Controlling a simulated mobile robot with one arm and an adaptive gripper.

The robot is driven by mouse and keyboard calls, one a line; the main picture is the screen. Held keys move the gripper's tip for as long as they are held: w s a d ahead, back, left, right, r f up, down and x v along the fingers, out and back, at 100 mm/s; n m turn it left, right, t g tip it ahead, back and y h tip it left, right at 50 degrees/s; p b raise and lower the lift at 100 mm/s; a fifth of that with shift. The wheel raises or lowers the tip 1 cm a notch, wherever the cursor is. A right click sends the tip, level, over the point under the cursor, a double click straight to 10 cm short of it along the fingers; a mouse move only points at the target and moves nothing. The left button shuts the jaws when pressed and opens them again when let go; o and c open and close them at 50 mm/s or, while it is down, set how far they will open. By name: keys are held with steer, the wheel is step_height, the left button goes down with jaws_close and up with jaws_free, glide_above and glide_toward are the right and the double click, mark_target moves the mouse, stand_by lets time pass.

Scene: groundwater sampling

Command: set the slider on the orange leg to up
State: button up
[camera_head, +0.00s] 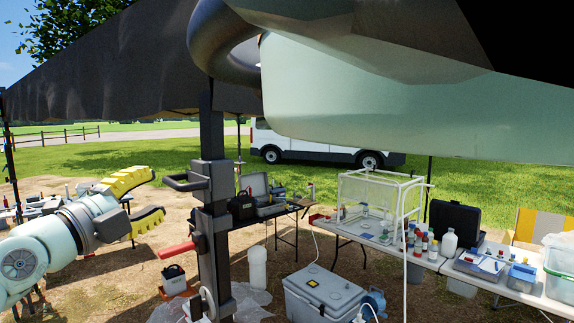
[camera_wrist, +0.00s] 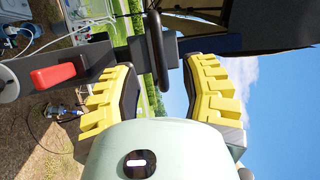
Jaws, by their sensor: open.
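A dark canopy leg (camera_head: 213,140) stands upright near the middle left of the head view. A dark slider (camera_head: 212,180) with a bar handle (camera_head: 178,182) sits around it. A red lever (camera_head: 177,250) sticks out left below the slider. The leg looks dark grey; only the lever is reddish. My gripper (camera_head: 155,193), with yellow ridged fingers, is open and empty, left of the handle. In the wrist view, which is turned sideways, the handle (camera_wrist: 157,52) shows between my gripper's fingers (camera_wrist: 158,72), ahead of them; I cannot tell whether they touch. The red lever (camera_wrist: 53,76) is at left.
A white table (camera_head: 385,243) with bottles and a clear frame stands behind at right. A grey cooler (camera_head: 322,295) sits on the ground beyond the leg. A dark canopy (camera_head: 110,70) hangs overhead, and a pale green rounded body fills the upper right.

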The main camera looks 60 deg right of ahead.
mark_target(169, 184)
steer(key=p+x, duration=0.2)
steer(key=x, duration=0.2)
steer(key=shift+d+r, duration=0.15)
steer(key=shift+w+d+p, duration=0.1)
steer(key=shift+d+p, duration=0.2)
steer(key=shift+d, duration=0.3)
steer(key=shift+o, duration=0.2)
steer(key=shift+a, duration=0.1)
jaws_close()
